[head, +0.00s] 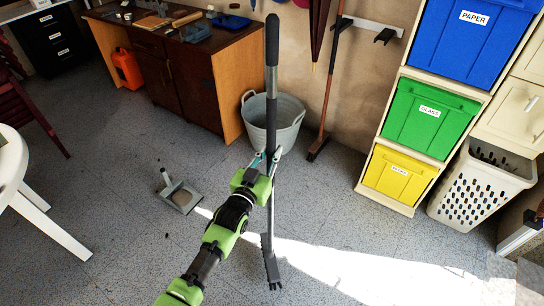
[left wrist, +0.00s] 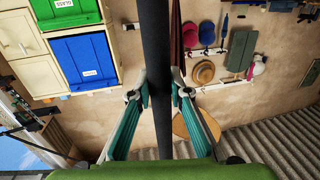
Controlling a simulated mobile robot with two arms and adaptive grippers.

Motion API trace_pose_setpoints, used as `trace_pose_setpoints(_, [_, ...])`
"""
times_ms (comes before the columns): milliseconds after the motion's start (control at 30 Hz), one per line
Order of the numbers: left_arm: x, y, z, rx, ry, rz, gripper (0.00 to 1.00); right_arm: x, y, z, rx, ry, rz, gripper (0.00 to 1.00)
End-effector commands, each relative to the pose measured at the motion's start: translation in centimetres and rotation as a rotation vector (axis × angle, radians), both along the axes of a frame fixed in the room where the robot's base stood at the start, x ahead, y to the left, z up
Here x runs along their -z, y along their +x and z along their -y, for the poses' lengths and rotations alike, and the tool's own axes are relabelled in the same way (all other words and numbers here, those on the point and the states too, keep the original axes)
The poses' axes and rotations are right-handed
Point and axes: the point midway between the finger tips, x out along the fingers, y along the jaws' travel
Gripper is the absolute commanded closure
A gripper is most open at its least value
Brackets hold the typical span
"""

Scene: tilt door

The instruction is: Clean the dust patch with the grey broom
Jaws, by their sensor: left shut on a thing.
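My left gripper (head: 266,160) is shut around the long dark handle of the grey broom (head: 271,110). The broom stands almost upright, with its black grip at the top and its narrow grey head (head: 272,284) low, at or near the floor. In the left wrist view the handle (left wrist: 156,60) runs between the two teal fingers of the left gripper (left wrist: 160,97). I cannot make out a clear dust patch; only a few small dark specks show on the floor around the dustpan. My right gripper is not in view.
A grey dustpan (head: 180,198) lies on the speckled floor to the left. A grey tub (head: 285,125) and a brown-handled broom (head: 328,90) stand by the wall. Recycling bins (head: 432,118) and a white basket (head: 478,190) fill the right. A white table (head: 12,150) is at far left.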

Motion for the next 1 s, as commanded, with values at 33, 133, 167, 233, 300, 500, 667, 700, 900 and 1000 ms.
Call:
trace_pose_setpoints(33, [-0.2,0.1,0.0,0.0,-0.001,0.004,1.0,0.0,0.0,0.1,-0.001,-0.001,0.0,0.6])
trace_pose_setpoints(133, [-0.1,0.1,0.0,0.0,-0.001,0.004,1.0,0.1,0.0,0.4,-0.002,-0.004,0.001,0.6])
trace_pose_setpoints(167, [-0.1,0.1,0.0,0.0,-0.001,0.004,1.0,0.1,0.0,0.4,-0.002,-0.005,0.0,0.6])
trace_pose_setpoints(233, [-0.1,0.1,0.0,0.0,-0.001,0.004,0.95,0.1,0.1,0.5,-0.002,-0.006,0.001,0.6])
trace_pose_setpoints(300, [-0.1,0.0,0.0,0.0,-0.001,0.004,1.0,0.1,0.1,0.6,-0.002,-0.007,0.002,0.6])
trace_pose_setpoints(500, [-0.2,-0.1,0.0,0.0,-0.001,0.005,1.0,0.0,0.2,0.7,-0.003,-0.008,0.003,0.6])
trace_pose_setpoints(667, [-0.4,-0.6,-0.2,0.0,-0.003,0.012,1.0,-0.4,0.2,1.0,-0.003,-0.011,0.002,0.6])
trace_pose_setpoints(700, [-0.5,-0.8,-0.3,0.0,-0.004,0.015,1.0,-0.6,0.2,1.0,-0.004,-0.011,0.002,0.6])
trace_pose_setpoints(900, [-0.9,-2.2,-0.6,0.0,-0.009,0.03,1.0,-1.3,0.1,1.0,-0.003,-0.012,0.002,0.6])
trace_pose_setpoints(1000, [-1.0,-2.8,-0.8,0.0,-0.011,0.038,1.0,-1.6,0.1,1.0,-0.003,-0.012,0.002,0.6])
